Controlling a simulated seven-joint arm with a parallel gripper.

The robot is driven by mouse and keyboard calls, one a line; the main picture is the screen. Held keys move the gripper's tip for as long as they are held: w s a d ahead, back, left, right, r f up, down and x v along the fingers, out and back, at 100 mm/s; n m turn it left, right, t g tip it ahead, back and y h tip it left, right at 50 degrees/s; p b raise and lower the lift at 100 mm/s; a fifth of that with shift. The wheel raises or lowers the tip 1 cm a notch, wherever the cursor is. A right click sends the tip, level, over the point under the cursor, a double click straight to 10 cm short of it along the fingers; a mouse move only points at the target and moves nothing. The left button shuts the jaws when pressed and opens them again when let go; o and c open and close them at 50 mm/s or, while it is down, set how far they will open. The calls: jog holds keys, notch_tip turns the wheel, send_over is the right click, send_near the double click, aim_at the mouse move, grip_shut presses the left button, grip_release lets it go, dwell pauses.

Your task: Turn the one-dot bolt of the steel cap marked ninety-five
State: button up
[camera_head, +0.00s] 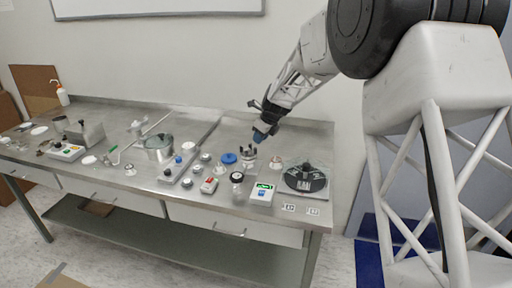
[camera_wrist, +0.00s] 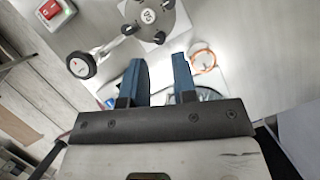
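A grey metal cap (camera_wrist: 150,20) with several dark round bolts shows at the top of the wrist view, partly cut off. Its round white label carries a two-digit number that I cannot read surely, and I cannot make out dots on the bolts. In the head view a cap with dark upright bolts (camera_head: 248,155) stands on the table just below my gripper. My gripper (camera_head: 262,134) points down above the table. In the wrist view its two blue fingers (camera_wrist: 155,78) are apart with nothing between them, a little short of the cap.
An orange-rimmed part (camera_wrist: 203,58) lies right of the fingers.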

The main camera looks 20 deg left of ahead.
aim_at(255, 150)
jog(key=shift+x, duration=2.8)
grip_shut()
